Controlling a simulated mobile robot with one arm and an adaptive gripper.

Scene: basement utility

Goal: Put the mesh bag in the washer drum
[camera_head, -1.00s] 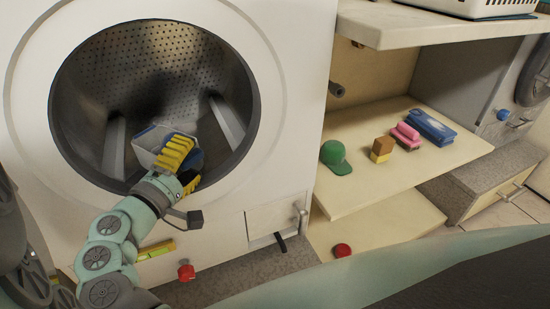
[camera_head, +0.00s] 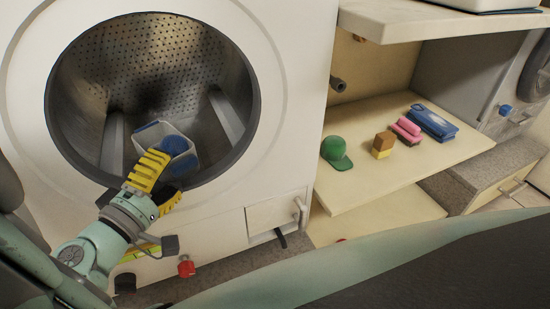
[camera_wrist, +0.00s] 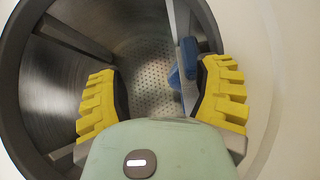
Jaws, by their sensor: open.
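The mesh bag (camera_head: 148,136), whitish with blue parts, lies low in the front of the perforated metal washer drum (camera_head: 150,60), just inside the round opening. In the wrist view part of the bag (camera_wrist: 176,79) shows as blue and pale pieces near the right finger. My gripper (camera_head: 168,178) has yellow ridged fingers and is at the lower rim of the opening, in front of the bag. The near finger hides part of the bag in the head view.
Right of the washer, a shelf (camera_head: 345,195) holds a green cap (camera_head: 336,153), a brown and yellow block (camera_head: 382,146), a pink item (camera_head: 407,130) and a blue item (camera_head: 433,121). A red knob (camera_head: 186,266) sits below the washer front.

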